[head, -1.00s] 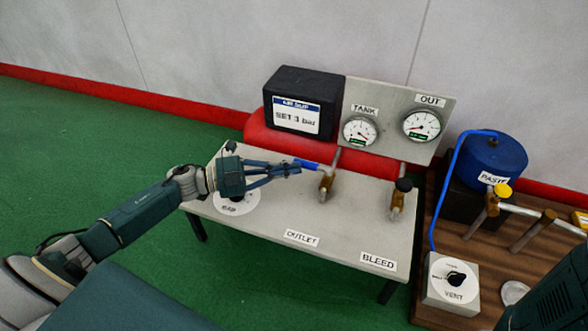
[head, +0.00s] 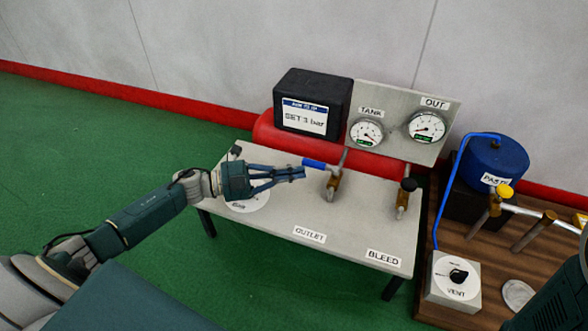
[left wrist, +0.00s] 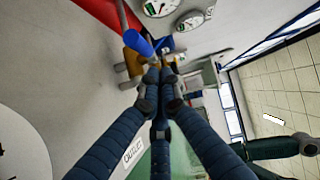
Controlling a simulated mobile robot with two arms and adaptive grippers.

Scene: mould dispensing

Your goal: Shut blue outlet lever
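The blue outlet lever (head: 314,163) sits on the brass outlet valve (head: 333,186) behind the OUTLET label (head: 309,235). It points left, crosswise to the pipe behind the valve. My left gripper (head: 304,173) has its fingertips together, just in front of and below the lever's free end. No object shows between the fingers. In the left wrist view the blue lever (left wrist: 139,43) lies just beyond the fingertips (left wrist: 160,75); whether they touch cannot be told. My right gripper is not in view.
The bleed valve (head: 402,198) with a black knob stands to the right. Behind are the TANK gauge (head: 366,133), OUT gauge (head: 427,127) and black supply box (head: 312,101). A blue paste pot (head: 497,160) and VENT box (head: 455,281) stand at right. The bench front (head: 270,222) is clear.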

